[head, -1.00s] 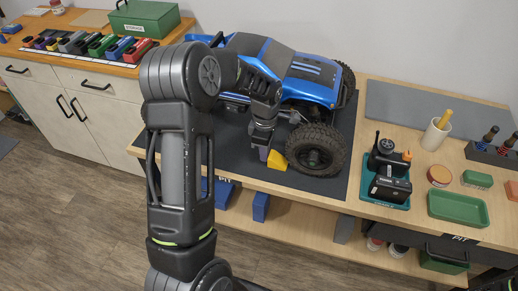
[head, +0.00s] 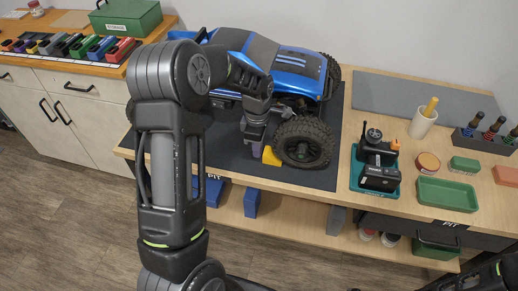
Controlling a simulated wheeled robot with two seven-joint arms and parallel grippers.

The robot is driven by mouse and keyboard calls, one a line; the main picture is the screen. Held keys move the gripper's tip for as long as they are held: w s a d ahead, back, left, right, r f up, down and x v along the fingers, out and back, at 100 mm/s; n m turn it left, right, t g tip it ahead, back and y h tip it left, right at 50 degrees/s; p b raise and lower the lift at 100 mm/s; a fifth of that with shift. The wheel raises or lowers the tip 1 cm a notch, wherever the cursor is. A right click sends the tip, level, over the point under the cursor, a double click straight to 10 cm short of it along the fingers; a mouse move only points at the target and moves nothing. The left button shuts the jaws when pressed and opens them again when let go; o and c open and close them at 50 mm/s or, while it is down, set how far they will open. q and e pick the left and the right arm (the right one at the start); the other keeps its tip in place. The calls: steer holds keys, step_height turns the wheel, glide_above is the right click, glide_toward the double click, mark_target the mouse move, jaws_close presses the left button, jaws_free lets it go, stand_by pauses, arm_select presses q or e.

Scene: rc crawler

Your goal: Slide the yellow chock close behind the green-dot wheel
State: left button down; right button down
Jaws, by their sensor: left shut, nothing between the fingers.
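The blue RC crawler (head: 285,62) stands on a dark mat on the workbench. Its near front wheel (head: 305,142) is a knobbly black tyre with a small green mark at the hub. The yellow chock (head: 270,157) sits on the mat just left of this wheel, at its lower left side; I cannot tell whether they touch. My left gripper (head: 256,150) points down, shut and empty, close against the left side of the chock. Its fingertips are small and partly hidden by the chock. Only dark arm parts of mine show at the bottom right; my right gripper is not seen.
The dark mat (head: 225,160) has bare room left of my gripper. Right of the wheel stand a teal tray (head: 375,187) with a controller, a white cup (head: 421,124) and a green tray (head: 446,194). The bench's front edge is close below the chock.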

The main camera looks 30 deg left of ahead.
arm_select(q)
steer(key=a, duration=0.1)
steer(key=s+a, duration=0.1)
steer(key=shift+a, duration=0.3)
steer(key=shift+a+r, duration=0.35)
steer(key=shift+r, duration=0.35)
step_height(320, 180, up, 9)
steer(key=shift+f+b, duration=0.15)
steer(key=shift+b, duration=0.3)
steer(key=shift+s+d, duration=0.1)
